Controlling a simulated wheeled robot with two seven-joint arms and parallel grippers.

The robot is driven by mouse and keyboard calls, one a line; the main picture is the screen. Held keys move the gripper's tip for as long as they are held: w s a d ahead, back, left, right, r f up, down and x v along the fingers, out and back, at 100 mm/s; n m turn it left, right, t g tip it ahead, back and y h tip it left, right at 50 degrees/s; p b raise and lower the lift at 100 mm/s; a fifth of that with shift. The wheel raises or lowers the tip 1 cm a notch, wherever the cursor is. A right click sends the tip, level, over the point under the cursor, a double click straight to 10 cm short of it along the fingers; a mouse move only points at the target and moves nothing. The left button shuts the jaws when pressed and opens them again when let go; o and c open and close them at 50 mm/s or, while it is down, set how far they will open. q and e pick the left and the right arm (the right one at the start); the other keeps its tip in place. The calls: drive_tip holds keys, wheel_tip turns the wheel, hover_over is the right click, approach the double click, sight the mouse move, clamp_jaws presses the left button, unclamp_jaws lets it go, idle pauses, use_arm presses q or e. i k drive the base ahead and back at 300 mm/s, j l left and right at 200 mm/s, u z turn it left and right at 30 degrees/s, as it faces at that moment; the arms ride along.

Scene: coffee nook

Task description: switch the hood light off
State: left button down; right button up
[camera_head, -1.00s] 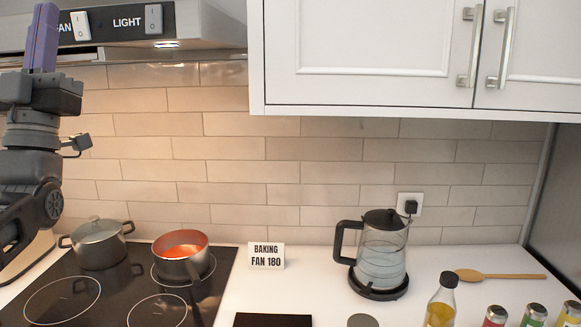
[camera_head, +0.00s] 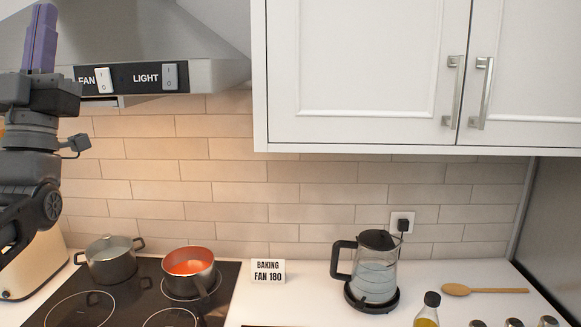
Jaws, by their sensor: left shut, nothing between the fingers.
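The range hood (camera_head: 215,77) is at the upper left, with a black panel on its front edge. The LIGHT rocker switch (camera_head: 170,77) is at the panel's right end and looks grey. The hood's lamp is hidden under the front edge; the wall tiles below look warmly lit. My left gripper (camera_head: 42,38), with purple fingers pointing up, is shut and empty. It appears to the left of the panel in the picture, apart from the LIGHT switch. My right gripper is out of view.
The white FAN rocker switch (camera_head: 104,80) lies between my left gripper and the LIGHT switch. A white wall cabinet (camera_head: 360,60) is right of the hood. Below are a grey pot (camera_head: 110,262), an orange-lined pan (camera_head: 188,268) and a kettle (camera_head: 374,275).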

sight(169, 71)
drive_tip(key=k, duration=0.85)
